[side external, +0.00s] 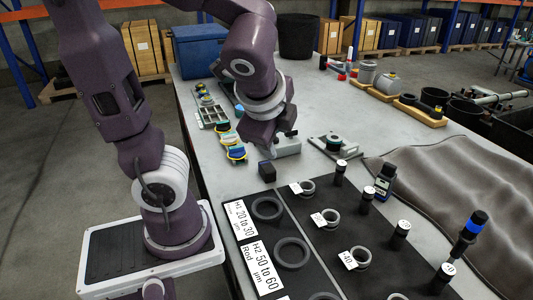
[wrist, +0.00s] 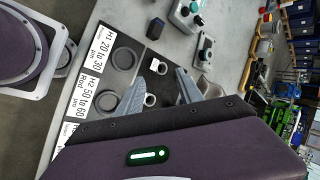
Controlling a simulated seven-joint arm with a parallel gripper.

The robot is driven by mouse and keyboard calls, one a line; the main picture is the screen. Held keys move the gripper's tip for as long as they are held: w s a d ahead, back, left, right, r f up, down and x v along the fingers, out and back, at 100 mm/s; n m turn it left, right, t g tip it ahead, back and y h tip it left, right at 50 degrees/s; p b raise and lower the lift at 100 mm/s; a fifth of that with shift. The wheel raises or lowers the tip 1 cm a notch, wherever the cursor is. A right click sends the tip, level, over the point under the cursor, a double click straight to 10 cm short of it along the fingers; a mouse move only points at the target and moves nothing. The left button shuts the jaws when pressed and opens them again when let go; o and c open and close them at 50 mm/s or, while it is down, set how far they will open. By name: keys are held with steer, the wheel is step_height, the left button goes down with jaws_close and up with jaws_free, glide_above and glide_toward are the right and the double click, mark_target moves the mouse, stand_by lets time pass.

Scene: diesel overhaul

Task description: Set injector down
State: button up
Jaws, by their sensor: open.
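My gripper (wrist: 160,80) is open in the wrist view, its two grey fingers spread apart with nothing held between them. In the side view my gripper (side external: 270,140) hangs over the bench near the small dark block (side external: 267,172). I cannot tell for certain which part is the injector. Several upright black cylinders with white tops, one of them a black cylinder (side external: 367,198), stand on the dark mat (side external: 320,262). A grey ring (side external: 308,187) lies on the mat, and a grey ring (wrist: 150,99) shows between my fingers in the wrist view.
Large dark rings (side external: 267,209) lie beside white label cards (side external: 240,219) on the mat's left. Bare bench shows farther back.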

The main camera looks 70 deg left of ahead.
steer(key=s+d+r+n+t+h, duration=0.1)
steer(key=s+d+r+n+h, duration=0.1)
steer(key=s+d+n+h, duration=0.3)
steer(key=s+d+n, duration=0.1)
steer(key=d+n, duration=0.1)
steer(key=n, duration=0.2)
steer(key=shift+s+d+r+n+h, duration=0.15)
steer(key=shift+s+n+h, duration=0.1)
steer(key=shift+n+h, duration=0.05)
stand_by(0.5)
